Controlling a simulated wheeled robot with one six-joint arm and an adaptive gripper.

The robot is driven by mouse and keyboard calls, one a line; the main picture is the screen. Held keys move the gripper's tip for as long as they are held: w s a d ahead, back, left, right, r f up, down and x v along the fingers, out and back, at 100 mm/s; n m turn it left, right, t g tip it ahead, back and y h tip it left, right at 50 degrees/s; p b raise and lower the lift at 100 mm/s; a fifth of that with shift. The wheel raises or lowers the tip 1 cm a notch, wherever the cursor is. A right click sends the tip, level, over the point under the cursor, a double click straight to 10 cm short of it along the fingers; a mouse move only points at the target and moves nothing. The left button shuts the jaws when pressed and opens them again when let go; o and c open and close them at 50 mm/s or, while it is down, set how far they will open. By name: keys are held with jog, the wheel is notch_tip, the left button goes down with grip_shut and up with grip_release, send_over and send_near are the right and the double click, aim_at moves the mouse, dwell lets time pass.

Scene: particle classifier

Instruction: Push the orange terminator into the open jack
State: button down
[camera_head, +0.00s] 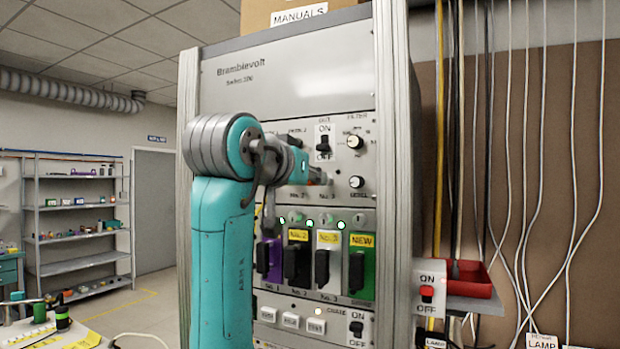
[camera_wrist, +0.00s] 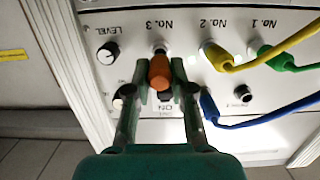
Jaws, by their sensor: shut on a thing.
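In the wrist view, which shows the panel upside down, the orange terminator (camera_wrist: 160,72) sits between the two fingertips of my gripper (camera_wrist: 161,82). My gripper is shut on it. The terminator's far end lines up with the jack under the label No. 3 (camera_wrist: 159,47). I cannot tell whether its tip is inside that jack or just in front of it. In the head view my gripper (camera_head: 318,178) is at the panel face, and my arm hides much of it and the jacks there.
A bare dark socket (camera_wrist: 243,93) and the LEVEL knob (camera_wrist: 108,52) are close by. Coloured modules (camera_head: 328,262) stand below.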

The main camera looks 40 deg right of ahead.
jog(key=shift+r+x, duration=0.1)
jog(key=shift+x, duration=0.65)
jog(key=shift+r+x, duration=0.15)
jog(key=shift+x, duration=0.55)
jog(key=c, duration=0.9)
grip_release()
jog(key=v, duration=1.1)
jog(key=shift+s+a, duration=0.1)
jog(key=shift+a, duration=0.3)
